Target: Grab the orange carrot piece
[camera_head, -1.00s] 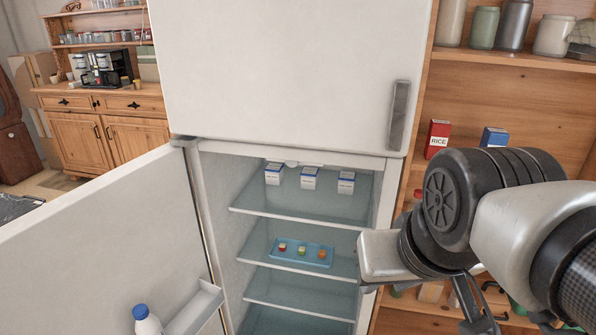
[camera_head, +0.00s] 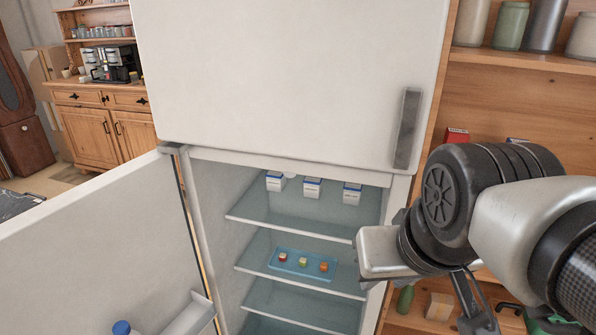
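The orange carrot piece (camera_head: 324,267) is a small cube at the right end of a blue tray (camera_head: 273,262). The tray lies on a middle glass shelf in the open fridge. A red piece (camera_head: 283,257) and a yellow-green piece (camera_head: 303,262) sit to its left on the same tray. My gripper (camera_head: 471,318) is at the lower right, outside the fridge and well to the right of the tray. Its fingers are partly cut off at the bottom edge, so whether it is open or shut is unclear.
The fridge door (camera_head: 95,245) stands open to the left, with a bottle (camera_head: 122,328) in its rack. Several white cartons (camera_head: 312,188) stand on the shelf above the tray. The fridge's right wall and wooden shelves (camera_head: 545,110) border my arm. Space before the tray is clear.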

